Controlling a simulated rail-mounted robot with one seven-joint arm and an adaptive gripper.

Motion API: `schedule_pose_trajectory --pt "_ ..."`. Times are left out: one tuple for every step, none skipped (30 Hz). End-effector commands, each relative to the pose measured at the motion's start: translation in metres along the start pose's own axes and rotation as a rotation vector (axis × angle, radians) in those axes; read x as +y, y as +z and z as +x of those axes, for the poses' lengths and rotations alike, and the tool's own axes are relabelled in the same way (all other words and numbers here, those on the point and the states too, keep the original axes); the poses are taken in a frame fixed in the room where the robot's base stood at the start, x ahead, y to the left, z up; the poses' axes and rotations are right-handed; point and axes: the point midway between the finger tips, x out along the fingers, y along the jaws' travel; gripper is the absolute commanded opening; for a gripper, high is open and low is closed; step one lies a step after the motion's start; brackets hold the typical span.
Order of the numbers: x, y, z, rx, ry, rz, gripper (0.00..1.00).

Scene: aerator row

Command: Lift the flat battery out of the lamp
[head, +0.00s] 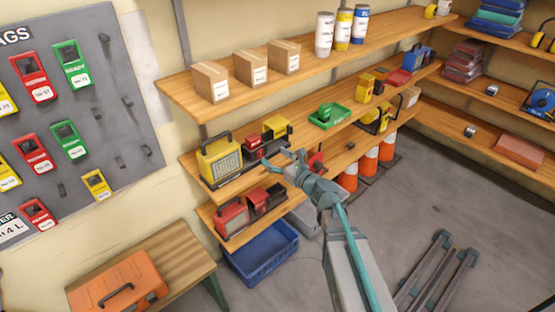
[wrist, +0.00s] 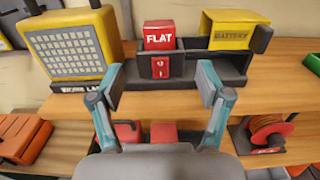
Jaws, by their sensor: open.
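The flat battery (wrist: 159,36) is a red block marked FLAT. It sits upright in a dark holder (wrist: 190,69) with a red front panel, to the right of the yellow work lamp (wrist: 70,48). In the head view the lamp (head: 221,158) and the red battery (head: 252,142) are on the middle shelf. A yellow cover marked BATTERY (wrist: 229,43) is at the holder's right end. My gripper (wrist: 162,84) is open and empty, in front of the holder and lower than the battery in the wrist view. It also shows in the head view (head: 291,158).
A green tray (head: 330,118) stands farther right on the same shelf. Cardboard boxes (head: 250,68) are on the shelf above. Red units (head: 232,217) are on the shelf below, over a blue crate (head: 262,252). A red reel (wrist: 267,130) is at lower right.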

Motion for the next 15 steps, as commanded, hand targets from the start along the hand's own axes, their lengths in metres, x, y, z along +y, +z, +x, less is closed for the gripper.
schedule_pose_trajectory --pt "-0.001 0.000 0.007 0.000 0.002 -0.001 0.77" --pt "0.000 0.000 0.010 0.000 0.002 -0.001 0.77" --pt "0.000 0.000 0.015 0.001 0.002 -0.001 0.77" --pt "-0.001 0.000 0.018 0.001 0.001 -0.002 0.77" --pt "-0.001 0.000 0.021 0.001 0.001 -0.002 0.77" --pt "-0.001 0.000 0.025 0.001 0.001 -0.003 0.77" --pt "-0.001 0.000 0.029 0.001 0.002 -0.003 0.77" --pt "-0.001 0.000 0.032 0.001 0.002 -0.003 0.77" --pt "0.000 0.000 0.036 0.001 0.003 -0.003 0.77" --pt "0.000 0.000 0.040 0.001 0.002 -0.003 0.77" --pt "0.000 0.000 0.043 0.001 0.002 -0.003 0.77" --pt "-0.001 0.000 0.047 0.001 0.001 -0.003 0.77" --pt "-0.001 0.000 0.051 0.001 0.001 -0.003 0.77" --pt "-0.001 0.000 0.054 0.001 0.001 -0.003 0.77" --pt "-0.001 0.000 0.058 0.000 0.001 -0.003 0.77"
